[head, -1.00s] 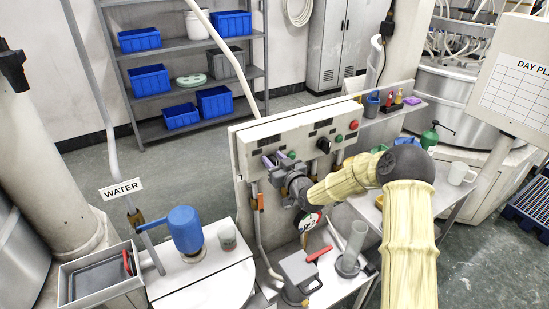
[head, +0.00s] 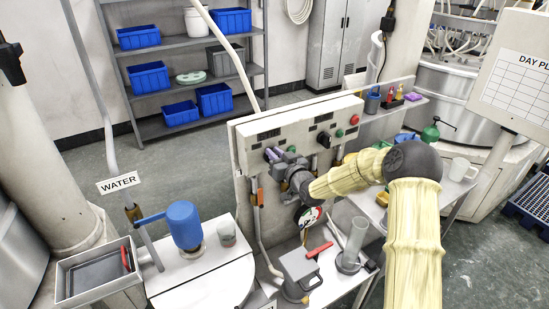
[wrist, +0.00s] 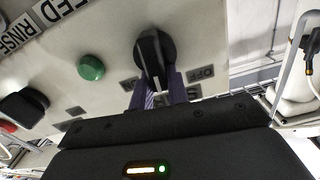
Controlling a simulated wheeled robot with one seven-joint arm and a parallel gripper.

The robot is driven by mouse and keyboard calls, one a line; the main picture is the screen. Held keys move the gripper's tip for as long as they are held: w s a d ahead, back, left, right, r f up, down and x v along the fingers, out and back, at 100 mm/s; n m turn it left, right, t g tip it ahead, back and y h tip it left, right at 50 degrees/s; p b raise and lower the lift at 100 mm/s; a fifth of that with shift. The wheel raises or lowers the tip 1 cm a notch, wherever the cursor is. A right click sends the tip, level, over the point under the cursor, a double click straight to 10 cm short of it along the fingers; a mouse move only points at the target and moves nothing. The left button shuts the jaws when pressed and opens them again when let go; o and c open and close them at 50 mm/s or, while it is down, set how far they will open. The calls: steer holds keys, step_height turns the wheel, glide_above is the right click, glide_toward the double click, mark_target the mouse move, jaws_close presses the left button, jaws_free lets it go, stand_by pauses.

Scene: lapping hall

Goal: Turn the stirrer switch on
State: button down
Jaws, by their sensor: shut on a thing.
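The control panel (head: 300,122) stands upright in the middle of the head view. My gripper (head: 274,154) is at its left part. In the wrist view, my gripper's purple fingers (wrist: 162,94) are shut on a black rotary switch (wrist: 155,55), one on each side of its handle. The handle stands roughly up and down in that view, tilted slightly. Small plates lie around it; the right one reads OFF (wrist: 200,74), upside down. The plate behind the fingers is partly hidden, so I cannot read the switch's name.
A green button (wrist: 90,67) and another black switch (wrist: 24,107) sit beside the held one. The panel also has a second black switch (head: 323,139) and a red button (head: 354,119). Below stand a grey jug (head: 299,268), a clear cylinder (head: 354,242) and a blue pump (head: 185,226).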

steer(key=m+b, duration=0.3)
steer(key=d+f+m+b, duration=0.1)
steer(key=m+b, duration=0.1)
steer(key=shift+w, duration=0.3)
steer(key=m+b, duration=0.1)
steer(key=m, duration=0.1)
steer(key=m+b, duration=0.2)
steer(key=m, duration=0.1)
steer(key=shift+w+d+f+m, duration=0.2)
steer(key=shift+w+d+m, duration=0.05)
steer(key=shift+d+m, duration=0.05)
steer(key=c, duration=1.4)
jaws_free()
steer(key=shift+o, duration=0.2)
steer(key=shift+s+b, duration=0.1)
steer(key=shift+b, duration=0.2)
steer(key=b+v, duration=0.4)
steer(key=v, duration=1.3)
steer(key=shift+s+d, duration=0.1)
